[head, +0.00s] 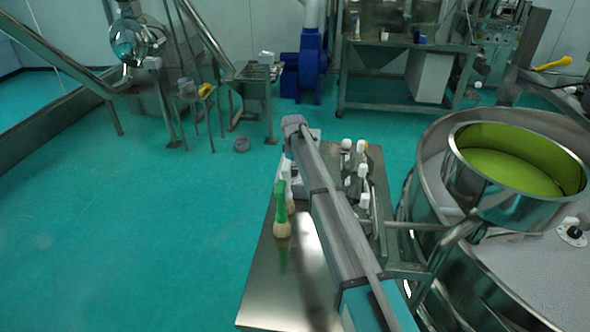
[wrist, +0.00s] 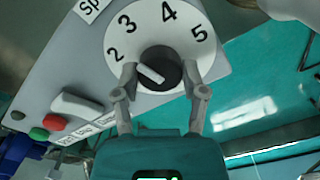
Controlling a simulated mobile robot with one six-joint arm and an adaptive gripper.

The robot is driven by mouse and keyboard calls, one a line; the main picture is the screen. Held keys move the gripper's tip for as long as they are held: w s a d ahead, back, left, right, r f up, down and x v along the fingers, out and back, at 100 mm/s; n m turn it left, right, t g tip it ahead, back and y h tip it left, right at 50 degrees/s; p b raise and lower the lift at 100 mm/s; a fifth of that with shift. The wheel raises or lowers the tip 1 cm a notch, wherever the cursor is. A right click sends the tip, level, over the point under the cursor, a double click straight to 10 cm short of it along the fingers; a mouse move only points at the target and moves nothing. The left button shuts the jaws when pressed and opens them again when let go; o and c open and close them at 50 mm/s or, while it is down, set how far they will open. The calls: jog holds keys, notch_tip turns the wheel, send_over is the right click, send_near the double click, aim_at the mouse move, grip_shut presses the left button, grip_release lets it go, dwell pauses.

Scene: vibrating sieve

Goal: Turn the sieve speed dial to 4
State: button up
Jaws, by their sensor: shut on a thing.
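The speed dial shows in the wrist view as a black round knob (wrist: 157,72) on a white face (wrist: 150,30) with the numbers 2, 3, 4 and 5 visible. The white line on the knob slants up to the left, roughly toward 2. My gripper (wrist: 158,70) is shut on the knob, with one finger at its left and one at its right. In the head view the steel sieve (head: 490,195) with its green interior stands at the right. My arm crosses the middle there, and I cannot make out the dial or my gripper.
The grey control box has a red button (wrist: 54,122), a green button (wrist: 39,133) and a pale switch (wrist: 77,107) left of the dial. A steel table (head: 262,300) holds a green-handled brush (head: 281,208) and several white-capped bottles (head: 363,172). Green floor is clear at left.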

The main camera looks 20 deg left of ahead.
jog(key=m, duration=0.6)
jog(key=shift+w+a, duration=0.15)
jog(key=shift+w, duration=0.05)
dwell(0.4)
jog(key=o, duration=1.1)
jog(key=shift+o, duration=0.2)
jog(key=shift+s, duration=0.1)
